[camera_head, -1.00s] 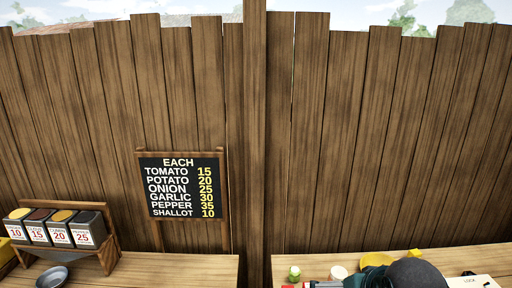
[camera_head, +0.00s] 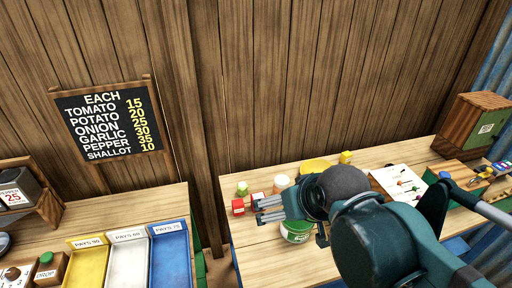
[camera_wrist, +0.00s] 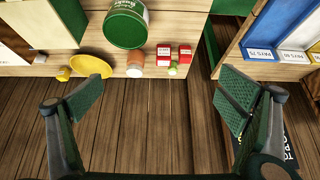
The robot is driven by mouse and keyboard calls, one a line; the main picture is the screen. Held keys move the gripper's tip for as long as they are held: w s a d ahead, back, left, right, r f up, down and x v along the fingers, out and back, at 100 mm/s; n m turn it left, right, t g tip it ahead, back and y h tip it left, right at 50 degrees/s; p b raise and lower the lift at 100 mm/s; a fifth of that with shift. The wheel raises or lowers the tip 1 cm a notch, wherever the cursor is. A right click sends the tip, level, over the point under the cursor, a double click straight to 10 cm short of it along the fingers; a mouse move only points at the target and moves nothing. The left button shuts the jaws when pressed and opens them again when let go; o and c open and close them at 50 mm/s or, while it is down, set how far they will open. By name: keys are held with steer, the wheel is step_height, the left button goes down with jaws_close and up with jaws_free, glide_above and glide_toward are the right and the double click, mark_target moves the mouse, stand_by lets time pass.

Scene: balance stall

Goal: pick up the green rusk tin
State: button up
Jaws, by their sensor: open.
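The green rusk tin (camera_head: 297,235) stands on the right-hand wooden table, near its left front edge, partly hidden behind my gripper. In the wrist view the tin (camera_wrist: 125,27) is at the top, cut by the frame edge, with upside-down lettering on its pale label. My gripper (camera_head: 270,209) is over the left part of the table, its fingers pointing left. In the wrist view my gripper (camera_wrist: 161,98) has its fingers wide apart with nothing between them; the tin is beyond the fingertips' gap, not touched by them.
A wooden box (camera_head: 478,128) is at right. A gap separates the tray table (camera_head: 140,205) at left. A plank wall stands behind.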

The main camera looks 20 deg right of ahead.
steer(key=shift+w, duration=0.1)
steer(key=n+g+h+p, duration=0.1)
steer(key=n+g+p, duration=0.4)
steer(key=n, duration=1.6)
glide_above(297, 223)
steer(key=w+b, duration=0.1)
steer(key=w, duration=0.2)
steer(key=shift+g, duration=0.6)
steer(key=f, duration=1.4)
steer(key=shift+s+f, duration=0.1)
steer(key=shift+s, duration=0.15)
steer(key=shift+w+d+f+n, duration=0.1)
steer(key=shift+d+f+n, duration=0.2)
steer(key=shift+f+n, duration=0.5)
steer(key=shift+f, duration=0.1)
steer(key=shift+d+f, duration=0.15)
steer(key=shift+f, duration=1.05)
steer(key=shift+f, duration=0.1)
steer(key=shift+d+f+b, duration=0.2)
steer(key=shift+f+b, duration=0.05)
steer(key=shift+f, duration=1)
steer(key=shift+d+f+b, duration=0.2)
steer(key=shift+f+b, duration=0.05)
steer(key=shift+f, duration=0.95)
